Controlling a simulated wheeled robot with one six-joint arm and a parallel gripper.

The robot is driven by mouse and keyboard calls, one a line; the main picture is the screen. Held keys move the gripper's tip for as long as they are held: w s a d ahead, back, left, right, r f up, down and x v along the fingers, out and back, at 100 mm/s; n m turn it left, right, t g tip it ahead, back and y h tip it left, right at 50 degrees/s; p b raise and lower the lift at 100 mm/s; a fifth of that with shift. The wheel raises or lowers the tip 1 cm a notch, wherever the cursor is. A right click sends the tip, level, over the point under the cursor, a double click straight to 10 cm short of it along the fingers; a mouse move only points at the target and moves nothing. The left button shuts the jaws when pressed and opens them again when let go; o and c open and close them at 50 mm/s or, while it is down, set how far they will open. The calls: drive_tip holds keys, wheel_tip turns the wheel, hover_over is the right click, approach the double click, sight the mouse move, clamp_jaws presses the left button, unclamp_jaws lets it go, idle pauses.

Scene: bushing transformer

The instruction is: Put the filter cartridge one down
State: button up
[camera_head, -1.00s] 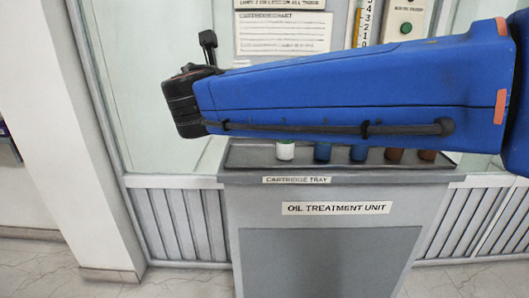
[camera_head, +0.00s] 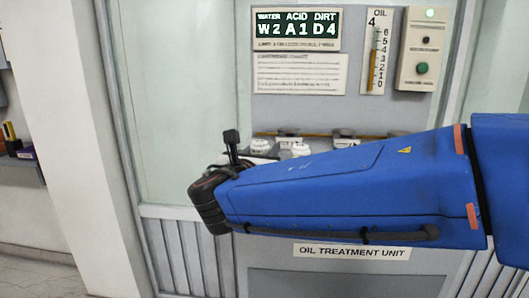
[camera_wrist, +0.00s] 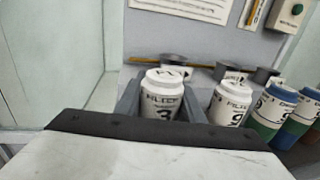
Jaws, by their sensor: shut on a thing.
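In the wrist view, my gripper (camera_wrist: 163,108) has its grey fingers on either side of a white filter cartridge (camera_wrist: 163,88), closed on it. The label reads FILTER with what looks like a 3, and the cartridge appears upright. Its base is hidden by the dark wrist edge, so I cannot tell whether it touches the tray.
Another white cartridge (camera_wrist: 231,103) stands close on the right, then green-banded (camera_wrist: 268,110) and blue-banded (camera_wrist: 298,120) ones. Grey caps on a brown pipe (camera_wrist: 174,60) lie behind. The display panel (camera_head: 297,29), gauge (camera_head: 376,52) and button box (camera_head: 424,50) are on the back wall.

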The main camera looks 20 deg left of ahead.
drive_tip(key=shift+f, duration=0.2)
drive_tip(key=shift+f, duration=0.15)
drive_tip(key=o, duration=1.3)
drive_tip(key=shift+s, duration=0.15)
drive_tip(key=s, duration=1.1)
drive_tip(key=shift+s+d, duration=0.3)
drive_tip(key=shift+s, duration=0.1)
